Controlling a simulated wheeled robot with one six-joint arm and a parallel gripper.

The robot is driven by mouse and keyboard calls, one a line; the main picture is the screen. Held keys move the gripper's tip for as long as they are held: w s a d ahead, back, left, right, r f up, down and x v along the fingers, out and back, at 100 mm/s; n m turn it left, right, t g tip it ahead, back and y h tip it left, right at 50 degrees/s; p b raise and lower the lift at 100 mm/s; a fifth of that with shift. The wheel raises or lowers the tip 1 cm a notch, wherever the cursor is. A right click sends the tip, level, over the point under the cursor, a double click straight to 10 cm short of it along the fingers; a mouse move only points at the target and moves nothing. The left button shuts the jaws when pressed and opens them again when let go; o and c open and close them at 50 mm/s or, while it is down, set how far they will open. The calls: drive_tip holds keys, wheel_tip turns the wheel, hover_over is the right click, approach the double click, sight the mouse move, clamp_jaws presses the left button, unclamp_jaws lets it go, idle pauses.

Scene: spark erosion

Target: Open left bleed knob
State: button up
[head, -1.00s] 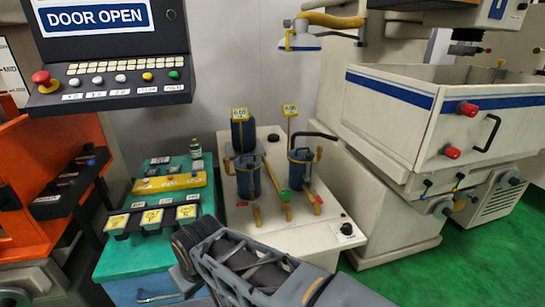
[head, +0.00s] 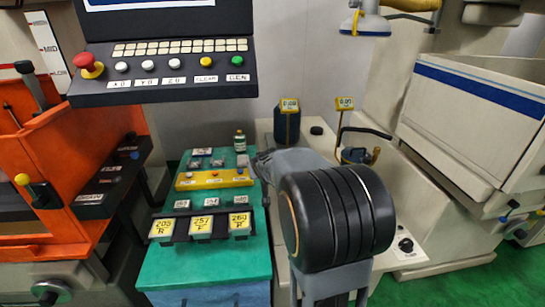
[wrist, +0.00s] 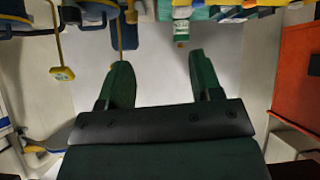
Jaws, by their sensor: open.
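The left bleed knob cannot be made out; my arm covers most of the left filter in the head view. A tall blue canister (head: 287,124) with a yellow tag (head: 289,105) shows behind my arm. The right filter (head: 356,155) shows only its top, beside a second yellow tag (head: 345,103). In the wrist view, which looks upside down, my gripper (wrist: 158,66) is open and empty, its two dark green fingers well apart. Blue and yellow filter parts (wrist: 95,14) sit along the top edge there, apart from the fingers. The fingers are not clear in the head view.
The filters stand on a white cabinet (head: 421,266). Left of it is a teal bench (head: 190,264) with yellow-labelled blocks and a small bottle (head: 240,142). A control panel (head: 164,80) overhangs at upper left. An orange machine (head: 52,190) is at left and a white tank (head: 470,120) at right.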

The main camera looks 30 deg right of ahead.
drive_tip(key=w+d+f+t, duration=0.2)
drive_tip(key=w+d+f, duration=0.15)
drive_tip(key=d, duration=0.35)
drive_tip(key=w+d+f+t, duration=0.1)
drive_tip(key=w+d+f, duration=0.2)
drive_tip(key=w+d, duration=0.3)
drive_tip(key=shift+t, duration=0.3)
drive_tip(key=p+x, duration=0.1)
drive_tip(key=x, duration=0.3)
drive_tip(key=d+p+x, duration=0.1)
drive_tip(key=x, duration=0.3)
drive_tip(key=p+x, duration=0.1)
drive_tip(key=x, duration=0.3)
drive_tip(key=shift+d+f+p, duration=0.3)
drive_tip(key=shift+d, duration=0.05)
drive_tip(key=shift+c, duration=0.3)
